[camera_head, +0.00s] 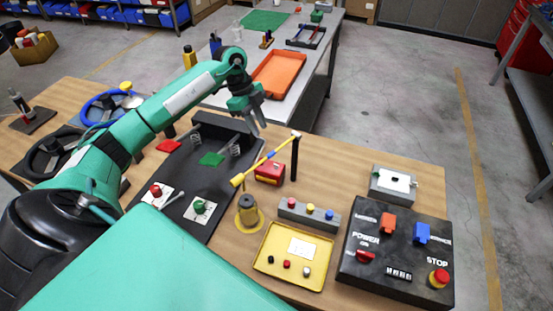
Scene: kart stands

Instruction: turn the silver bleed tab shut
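I cannot pick out the silver bleed tab for certain. A small silver bar (173,198) lies between a red knob (156,191) and a green knob (199,206), each on a white plate at the front of the black pedal board (178,172). A grey box (393,192) at the right also has a small metal piece (414,185) at its right edge. My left gripper (256,123) hangs above the table's back edge, beyond the pedal board. Its fingers are apart with nothing between them. My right gripper is not in view.
In front are a yellow tray (262,262), a grey button strip (297,213) and a black switch panel (360,282). Steering wheels (108,106) stand at the left. An orange tray (278,73) is on the table behind.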

